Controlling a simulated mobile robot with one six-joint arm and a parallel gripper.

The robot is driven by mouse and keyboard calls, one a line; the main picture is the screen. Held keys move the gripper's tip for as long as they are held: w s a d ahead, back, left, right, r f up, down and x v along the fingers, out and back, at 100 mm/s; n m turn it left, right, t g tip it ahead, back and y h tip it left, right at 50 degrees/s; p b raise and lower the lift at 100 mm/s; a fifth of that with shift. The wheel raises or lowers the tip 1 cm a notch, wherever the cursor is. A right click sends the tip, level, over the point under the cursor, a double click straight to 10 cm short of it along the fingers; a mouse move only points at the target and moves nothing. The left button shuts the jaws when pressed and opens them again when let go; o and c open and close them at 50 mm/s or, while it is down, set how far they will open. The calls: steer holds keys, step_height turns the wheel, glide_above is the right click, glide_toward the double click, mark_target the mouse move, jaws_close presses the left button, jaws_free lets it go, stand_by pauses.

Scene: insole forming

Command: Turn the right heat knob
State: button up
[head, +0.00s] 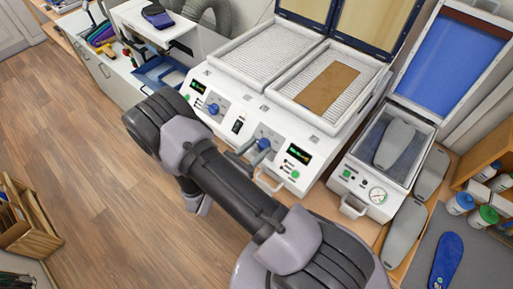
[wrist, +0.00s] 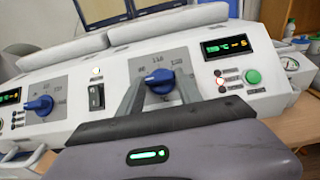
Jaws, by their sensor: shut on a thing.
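The right heat knob (wrist: 159,80) is blue and sits on a grey dial plate on the front of the white heating machine. It also shows in the head view (head: 264,144). My gripper (wrist: 160,90) is at this knob, one finger on each side, shut on it. In the head view my gripper (head: 252,148) reaches the machine's front from below. The knob's pointer is up near the middle of the printed scale. The left heat knob (wrist: 40,105) is also blue, on its own dial plate. A lit display (wrist: 226,46) and a green button (wrist: 252,76) are right of the right knob.
A brown sheet (head: 327,88) lies on the machine's right bed under a raised lid. A vacuum press (head: 372,170) with a grey insole form stands to the right. A black rocker switch (wrist: 96,97) sits between the knobs.

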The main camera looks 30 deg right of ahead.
stand_by(0.3)
steer(key=o, duration=1.4)
steer(key=b+v, duration=0.2)
steer(key=v, duration=1.5)
steer(key=shift+s+a+r, duration=0.15)
